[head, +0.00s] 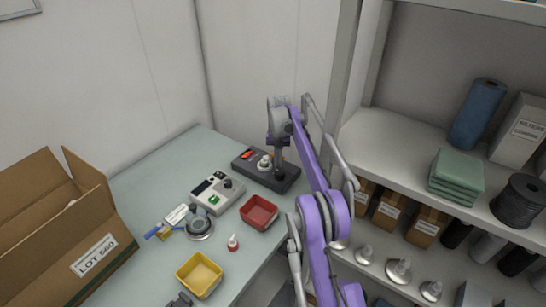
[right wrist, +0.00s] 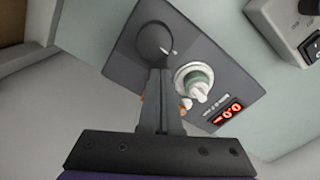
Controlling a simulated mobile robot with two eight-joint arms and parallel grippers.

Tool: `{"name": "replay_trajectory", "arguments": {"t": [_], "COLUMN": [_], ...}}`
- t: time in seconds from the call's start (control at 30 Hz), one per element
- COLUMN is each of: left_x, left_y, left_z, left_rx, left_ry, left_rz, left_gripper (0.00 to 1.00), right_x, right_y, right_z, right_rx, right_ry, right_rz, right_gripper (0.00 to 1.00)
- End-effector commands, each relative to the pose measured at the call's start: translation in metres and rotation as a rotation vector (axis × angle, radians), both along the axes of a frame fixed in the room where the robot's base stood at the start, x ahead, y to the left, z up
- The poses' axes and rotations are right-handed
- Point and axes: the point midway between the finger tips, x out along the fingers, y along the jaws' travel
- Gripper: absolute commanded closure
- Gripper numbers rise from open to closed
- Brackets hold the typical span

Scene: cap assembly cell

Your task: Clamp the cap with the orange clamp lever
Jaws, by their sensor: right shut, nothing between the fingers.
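The dark clamp fixture (head: 290,183) stands at the table's back right corner, with a red display on it. A cap with a pale nozzle (head: 265,163) sits on the fixture; it also shows in the right wrist view (right wrist: 195,83), just right of my fingers. My right gripper (right wrist: 160,74) is shut and empty, its fingers reaching over the fixture between the round dark post (right wrist: 154,40) and the cap. Small orange bits of the clamp lever (right wrist: 186,103) show beside the fingers; the rest is hidden behind them. I cannot tell whether they touch. My left gripper is not clearly visible.
A grey device with a green button (head: 217,194), a red tray (head: 259,212), a yellow tray (head: 200,275) and a small red-and-white bottle (head: 233,242) stand on the table. An open carton (head: 85,240) fills the left. A loaded shelf (head: 400,135) stands at right.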

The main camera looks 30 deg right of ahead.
Motion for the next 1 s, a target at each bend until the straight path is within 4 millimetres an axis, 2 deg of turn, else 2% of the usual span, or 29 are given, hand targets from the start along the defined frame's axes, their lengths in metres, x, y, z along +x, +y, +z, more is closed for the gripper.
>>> {"name": "replay_trajectory", "arguments": {"t": [0.4,0.73,1.0], "left_x": [0.000,0.004,0.003], "left_y": [0.000,0.000,0.000], "left_z": [-0.001,0.009,0.008], "left_rx": [0.000,0.000,0.000], "left_ry": [0.001,-0.007,-0.006], "left_rz": [0.000,0.000,0.000], "left_gripper": [0.50,0.50,0.50], "right_x": [0.000,0.002,0.001], "right_y": [0.000,-0.010,-0.011], "right_z": [-0.004,-0.002,-0.004], "right_rx": [0.000,0.001,0.000], "right_ry": [0.000,-0.001,0.000], "right_rz": [0.000,-0.001,0.000], "right_gripper": [1.00,1.00,1.00]}}
